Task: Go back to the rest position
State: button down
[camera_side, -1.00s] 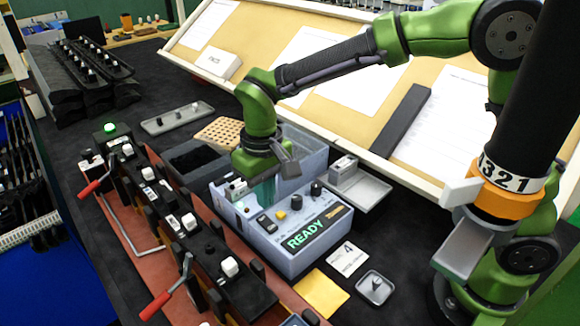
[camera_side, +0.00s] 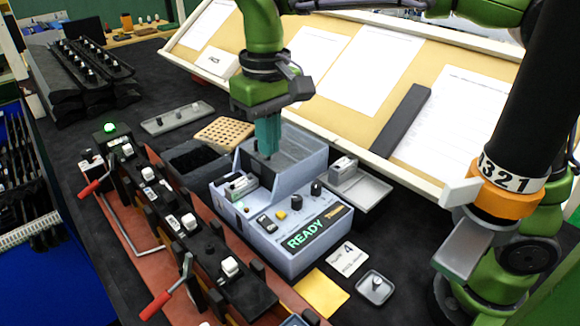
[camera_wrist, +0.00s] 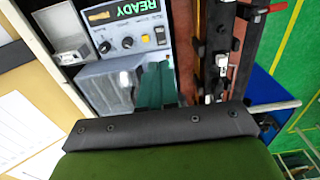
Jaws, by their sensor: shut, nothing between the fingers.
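My gripper (camera_side: 268,152) has teal fingers pointing down, shut and empty, over the open grey bin at the back of the READY machine. In the wrist view the teal fingers (camera_wrist: 156,84) stand together beside that bin. The READY machine (camera_side: 290,222) is a light grey box with a lit green READY display, black knobs and a yellow button. Its bin (camera_side: 300,157) looks empty where I can see inside. The machine also shows in the wrist view (camera_wrist: 128,40).
A black fixture rail (camera_side: 190,222) with white clips and red-handled clamps (camera_side: 155,305) runs along the left. A grey tray (camera_side: 362,190) stands right of the machine. A small dish (camera_side: 375,287) and a yellow sheet (camera_side: 322,292) lie in front. The slanted board (camera_side: 350,75) rises behind.

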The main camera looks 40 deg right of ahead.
jog(key=shift+r, duration=0.4)
